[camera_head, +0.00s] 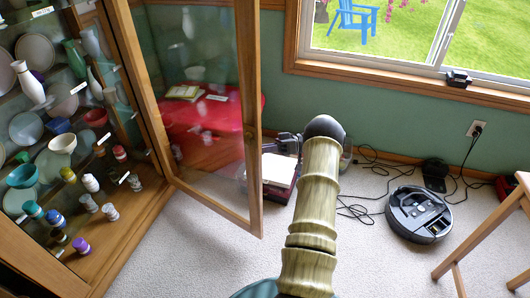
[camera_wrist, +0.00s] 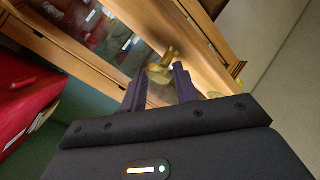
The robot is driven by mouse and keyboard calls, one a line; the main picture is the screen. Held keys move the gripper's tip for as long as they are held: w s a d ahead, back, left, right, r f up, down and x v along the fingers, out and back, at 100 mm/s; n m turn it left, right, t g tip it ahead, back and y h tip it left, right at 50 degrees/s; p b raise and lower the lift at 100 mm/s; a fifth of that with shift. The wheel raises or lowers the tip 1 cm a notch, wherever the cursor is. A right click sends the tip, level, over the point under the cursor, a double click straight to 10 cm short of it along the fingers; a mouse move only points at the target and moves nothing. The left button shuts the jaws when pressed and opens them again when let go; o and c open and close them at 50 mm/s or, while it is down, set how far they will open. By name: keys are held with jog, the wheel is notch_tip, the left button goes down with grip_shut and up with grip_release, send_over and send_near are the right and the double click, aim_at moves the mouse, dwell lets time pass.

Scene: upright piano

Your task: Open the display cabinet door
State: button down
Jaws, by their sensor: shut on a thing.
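The display cabinet (camera_head: 140,225) stands at the left in the head view, with shelves of vases, bowls and small jars. Its glass door (camera_head: 250,120) has a wooden frame and stands swung well open, out into the room. In the wrist view, wooden framing with glass (camera_wrist: 200,70) fills the top, and a brass-coloured knob (camera_wrist: 163,70) sticks out from it. My gripper (camera_wrist: 158,84) has its two dark fingers at this knob and is shut on it. The exact contact is partly hidden by the fingers. In the head view my arm covers the middle.
A red-covered surface (camera_head: 215,115) with books shows through the door glass. A box with papers (camera_head: 278,170) lies on the floor behind the door. A round robot vacuum (camera_head: 418,214), cables and a wooden stool (camera_head: 480,240) are at the right. Carpet is clear between.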

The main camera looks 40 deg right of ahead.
jog(key=shift+w+a+f, duration=0.1)
jog(key=shift+w+a, duration=0.25)
jog(key=shift+a, duration=0.05)
jog(key=c, duration=1.4)
grip_release()
jog(key=shift+c, duration=0.2)
jog(key=o, duration=0.3)
jog(key=shift+w+f, duration=0.1)
jog(key=shift+f, duration=0.05)
jog(key=shift+s+d, duration=0.2)
jog(key=shift+s, duration=0.05)
jog(key=p+v, duration=0.1)
jog(key=v, duration=1.1)
